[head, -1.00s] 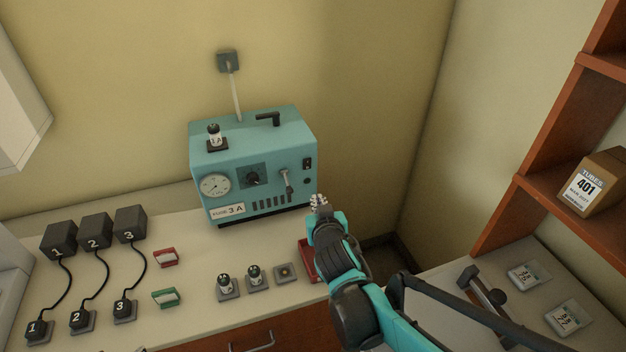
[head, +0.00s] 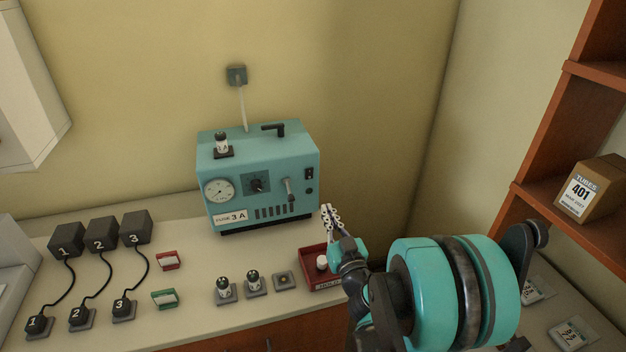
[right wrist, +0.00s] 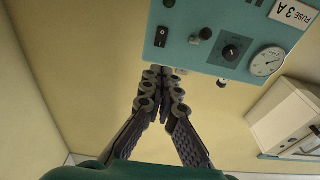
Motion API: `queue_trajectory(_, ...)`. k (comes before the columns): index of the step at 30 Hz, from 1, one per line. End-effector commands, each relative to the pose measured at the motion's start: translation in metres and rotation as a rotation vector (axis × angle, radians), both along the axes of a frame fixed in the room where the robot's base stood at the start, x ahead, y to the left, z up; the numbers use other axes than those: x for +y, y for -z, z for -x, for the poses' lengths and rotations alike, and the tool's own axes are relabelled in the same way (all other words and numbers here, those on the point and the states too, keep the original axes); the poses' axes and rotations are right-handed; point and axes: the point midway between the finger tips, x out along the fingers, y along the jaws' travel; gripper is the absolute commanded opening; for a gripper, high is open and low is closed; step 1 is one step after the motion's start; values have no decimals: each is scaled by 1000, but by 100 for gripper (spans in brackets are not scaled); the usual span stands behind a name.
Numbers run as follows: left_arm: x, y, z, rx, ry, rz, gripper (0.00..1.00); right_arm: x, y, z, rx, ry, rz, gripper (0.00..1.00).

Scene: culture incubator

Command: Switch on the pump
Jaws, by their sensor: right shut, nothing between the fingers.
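The pump (head: 258,177) is a teal box on the counter against the wall. Its front has a round gauge (head: 219,190), a black dial (head: 257,185), a lever, a vent grille and a "FUSE 3 A" label. A black rocker switch (head: 309,173) sits at the front's upper right; it also shows in the right wrist view (right wrist: 161,36). My right gripper (head: 327,211) is shut and empty, just right of the pump's lower right corner and apart from it. The right wrist view shows its closed fingers (right wrist: 164,78) below the switch panel. My left gripper is not in view.
A red tray (head: 318,277) holding a white item lies beneath my right arm. Several small sockets, two with black-and-white pieces (head: 225,288), stand left of it. Numbered black boxes (head: 101,233) with cords occupy the left counter. A shelf holds a carton (head: 590,188) at right.

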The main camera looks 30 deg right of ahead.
Motion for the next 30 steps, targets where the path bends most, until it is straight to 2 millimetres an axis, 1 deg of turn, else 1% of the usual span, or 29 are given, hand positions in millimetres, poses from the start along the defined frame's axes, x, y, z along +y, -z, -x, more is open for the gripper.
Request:
queue_trajectory(4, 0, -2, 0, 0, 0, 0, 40, -1, -1, -4, 0, 0, 0, 0)
queue_trajectory(7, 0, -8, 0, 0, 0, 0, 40, -3, -4, -14, 0, 0, -1, 0)
queue_trajectory(11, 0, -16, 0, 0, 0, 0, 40, -8, -7, -37, 0, -2, -1, 0)
queue_trajectory(13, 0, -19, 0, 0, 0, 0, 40, -12, -9, -52, 0, -1, 0, 0)
queue_trajectory(21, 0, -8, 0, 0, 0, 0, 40, -25, -12, -105, 0, 0, -1, 0)
queue_trajectory(25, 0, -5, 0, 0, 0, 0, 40, -29, -14, -122, 1, 1, 0, 0)
queue_trajectory(30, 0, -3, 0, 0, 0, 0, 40, -32, -16, -134, 1, 1, 0, 0)
